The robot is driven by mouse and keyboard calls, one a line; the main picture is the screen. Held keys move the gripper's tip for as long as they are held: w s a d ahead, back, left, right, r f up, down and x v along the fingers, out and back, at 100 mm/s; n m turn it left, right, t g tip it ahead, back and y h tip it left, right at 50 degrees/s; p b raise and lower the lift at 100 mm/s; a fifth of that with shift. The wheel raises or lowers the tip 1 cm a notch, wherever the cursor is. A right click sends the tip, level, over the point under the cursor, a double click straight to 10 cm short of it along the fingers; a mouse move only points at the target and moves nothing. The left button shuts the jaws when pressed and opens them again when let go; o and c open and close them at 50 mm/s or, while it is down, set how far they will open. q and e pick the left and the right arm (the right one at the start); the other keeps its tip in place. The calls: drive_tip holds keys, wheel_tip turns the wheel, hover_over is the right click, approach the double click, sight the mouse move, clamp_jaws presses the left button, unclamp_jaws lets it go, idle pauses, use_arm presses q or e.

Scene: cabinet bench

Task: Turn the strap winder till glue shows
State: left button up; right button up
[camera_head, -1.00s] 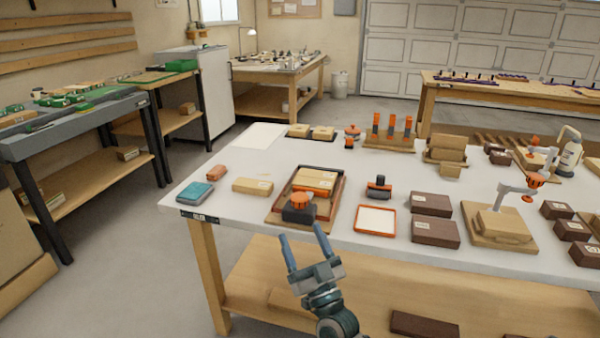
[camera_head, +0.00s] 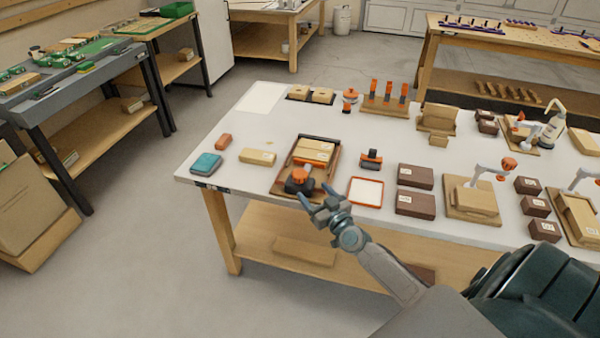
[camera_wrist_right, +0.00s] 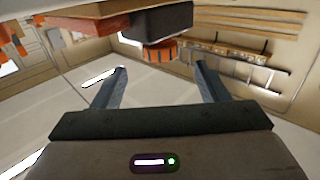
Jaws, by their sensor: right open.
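The strap winder has an orange knob (camera_head: 301,174) on a dark base (camera_head: 299,187) at the front of a brown framed tray (camera_head: 283,178). Two tan wooden blocks (camera_head: 313,151) lie in the tray behind it. My right gripper (camera_head: 315,195) is open and empty, just in front of the winder at the table's front edge. In the right wrist view the orange knob (camera_wrist_right: 160,50) and dark base (camera_wrist_right: 160,20) show at the top, between and beyond the open fingers (camera_wrist_right: 160,70). I cannot tell whether they touch. No glue is discernible. My left gripper is not in view.
An orange-rimmed white tray (camera_head: 365,191) and a black-and-orange tool (camera_head: 371,159) lie right of the winder. Dark brown boxes (camera_head: 415,205) stand further right. A teal box (camera_head: 205,164) and a tan block (camera_head: 258,157) lie left. The table's left front is partly clear.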

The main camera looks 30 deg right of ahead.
sight(304, 180)
drive_tip(key=w+b, duration=0.1)
drive_tip(key=w, duration=0.8)
drive_tip(key=shift+w+d+b, duration=0.15)
drive_tip(key=shift+d+b, duration=0.05)
drive_tip(key=shift+b, duration=0.1)
drive_tip(key=c, duration=1)
